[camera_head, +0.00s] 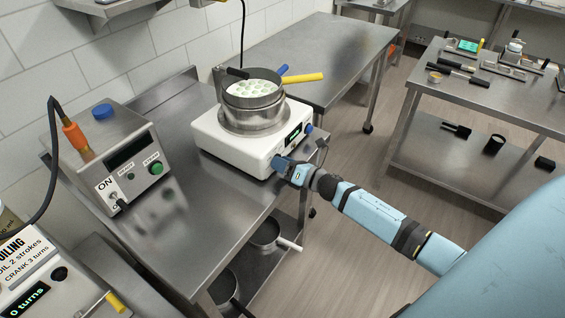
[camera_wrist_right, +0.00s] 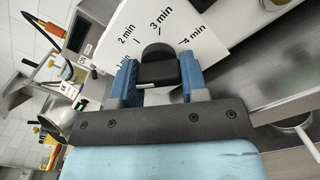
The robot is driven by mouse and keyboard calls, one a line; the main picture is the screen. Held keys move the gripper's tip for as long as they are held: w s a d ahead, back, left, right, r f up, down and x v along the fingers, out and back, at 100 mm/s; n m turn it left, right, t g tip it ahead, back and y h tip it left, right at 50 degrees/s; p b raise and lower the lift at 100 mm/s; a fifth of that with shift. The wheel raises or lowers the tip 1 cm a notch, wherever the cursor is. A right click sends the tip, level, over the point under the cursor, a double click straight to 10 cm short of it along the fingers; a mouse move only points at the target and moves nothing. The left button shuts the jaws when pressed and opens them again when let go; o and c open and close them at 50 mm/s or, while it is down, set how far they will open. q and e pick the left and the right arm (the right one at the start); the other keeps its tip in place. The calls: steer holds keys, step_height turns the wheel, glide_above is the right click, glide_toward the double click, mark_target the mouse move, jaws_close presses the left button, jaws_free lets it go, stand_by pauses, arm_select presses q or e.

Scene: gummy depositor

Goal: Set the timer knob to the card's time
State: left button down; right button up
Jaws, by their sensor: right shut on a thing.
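The white heating unit (camera_head: 222,140) stands on the steel bench with a pot on top. My right gripper (camera_head: 281,163) is at its front face in the head view and hides what it holds there. In the right wrist view, my right gripper (camera_wrist_right: 158,75) has its blue fingers on both sides of the black timer knob (camera_wrist_right: 157,72) and is shut on it. The white dial face (camera_wrist_right: 205,50) around it reads 1, 2, 3 and 4 min. The 3 min mark is beyond the knob's top. I cannot tell the knob's pointer. I cannot make out a card showing a time. My left gripper is not in view.
The pot (camera_head: 256,118) holds pale round pieces; a yellow handle (camera_head: 303,77) sticks out right. A grey control box (camera_head: 112,150) stands left. A machine label (camera_head: 28,258) reads 2 strokes and 3 turns. Bare bench (camera_head: 190,215) lies in front of the unit.

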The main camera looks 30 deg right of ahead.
steer(key=m, duration=0.2)
steer(key=m+p, duration=0.1)
steer(key=m, duration=0.2)
steer(key=shift+r+m, duration=0.2)
steer(key=shift+m, duration=0.1)
steer(key=m+p, duration=0.2)
steer(key=m, duration=0.3)
steer(key=shift+r, duration=0.1)
steer(key=m+p, duration=0.2)
steer(key=m, duration=0.3)
steer(key=shift+r+m, duration=0.1)
steer(key=shift+m, duration=0.2)
steer(key=shift+m+p, duration=0.4)
steer(key=shift+m, duration=1.5)
steer(key=o, duration=0.9)
steer(key=shift+s, duration=0.15)
